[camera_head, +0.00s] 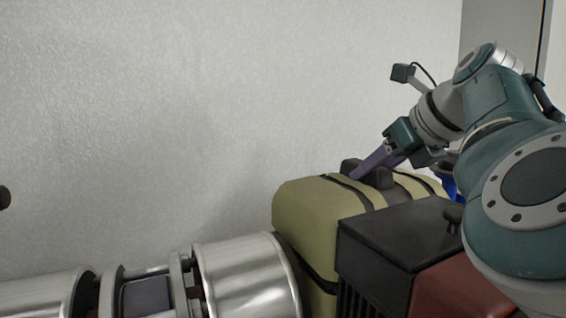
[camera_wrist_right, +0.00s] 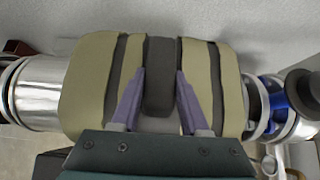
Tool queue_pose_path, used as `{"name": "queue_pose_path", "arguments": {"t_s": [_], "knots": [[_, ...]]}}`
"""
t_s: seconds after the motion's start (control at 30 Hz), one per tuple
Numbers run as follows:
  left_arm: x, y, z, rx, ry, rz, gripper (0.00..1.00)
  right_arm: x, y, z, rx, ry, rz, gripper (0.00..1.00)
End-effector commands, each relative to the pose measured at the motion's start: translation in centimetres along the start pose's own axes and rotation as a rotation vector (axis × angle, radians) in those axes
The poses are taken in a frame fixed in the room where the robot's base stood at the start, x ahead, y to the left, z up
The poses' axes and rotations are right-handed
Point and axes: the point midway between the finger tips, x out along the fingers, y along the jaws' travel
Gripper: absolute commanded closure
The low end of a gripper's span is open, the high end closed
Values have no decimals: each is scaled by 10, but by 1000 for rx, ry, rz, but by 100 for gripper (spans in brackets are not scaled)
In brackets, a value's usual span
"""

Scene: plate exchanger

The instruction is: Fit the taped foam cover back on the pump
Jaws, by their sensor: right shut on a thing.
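The foam cover (camera_head: 320,207) is a yellow-green block with dark tape bands and a dark handle on top. It sits at the lower right in the head view, in line with the silver pipe. It also fills the middle of the right wrist view (camera_wrist_right: 90,88). My right gripper (camera_head: 362,172) reaches down to its top from the right. In the right wrist view its two purple fingers (camera_wrist_right: 160,92) stand on either side of the dark handle (camera_wrist_right: 159,75), shut on it. The pump is not visible; the cover hides what is beneath it. My left gripper is not in view.
A silver insulated pipe (camera_head: 245,277) with a flanged joint runs left from the cover. A black and red motor-like box (camera_head: 395,240) stands just in front of the cover. A blue fitting (camera_wrist_right: 272,95) lies to its right. A pale wall (camera_head: 200,110) is behind.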

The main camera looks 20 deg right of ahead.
Motion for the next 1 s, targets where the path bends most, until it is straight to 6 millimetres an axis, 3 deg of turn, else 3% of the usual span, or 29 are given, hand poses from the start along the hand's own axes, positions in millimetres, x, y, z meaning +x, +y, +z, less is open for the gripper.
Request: {"name": "queue_pose_path", "arguments": {"t_s": [0.8,0.83,1.0], "knots": [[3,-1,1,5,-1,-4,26,10,0,-11,0,-2,0,100],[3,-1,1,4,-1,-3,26,10,0,-11,0,-2,0,54],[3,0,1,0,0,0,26,10,0,-11,0,-2,0,35]]}}
